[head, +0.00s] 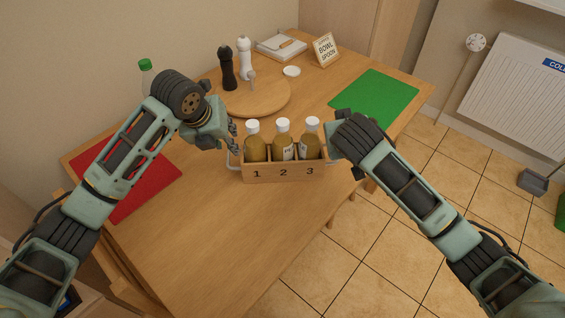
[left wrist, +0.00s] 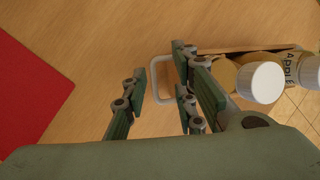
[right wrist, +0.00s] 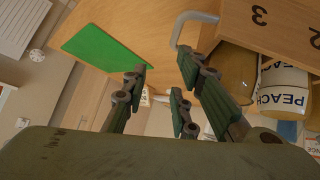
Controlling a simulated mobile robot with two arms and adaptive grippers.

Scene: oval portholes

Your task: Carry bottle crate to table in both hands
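The wooden bottle crate (head: 284,174), numbered 1, 2 and 3, stands upright on the wooden table (head: 240,225) near its right edge. It holds three amber bottles (head: 283,147) with white caps and has a pale loop handle at each end. My left gripper (head: 234,138) is open at the crate's left end; in the left wrist view the left handle (left wrist: 154,85) shows between its parted fingers. My right gripper (head: 333,158) is open at the right end; in the right wrist view the right handle (right wrist: 178,28) shows just past its fingertips. Neither gripper visibly grips a handle.
A round wooden board (head: 260,98) with dark and white mills is behind the crate. A green mat (head: 374,98) lies at the far right, a red mat (head: 150,185) at the left. A small sign (head: 326,49) stands at the back. The table's front is bare; tiled floor lies right.

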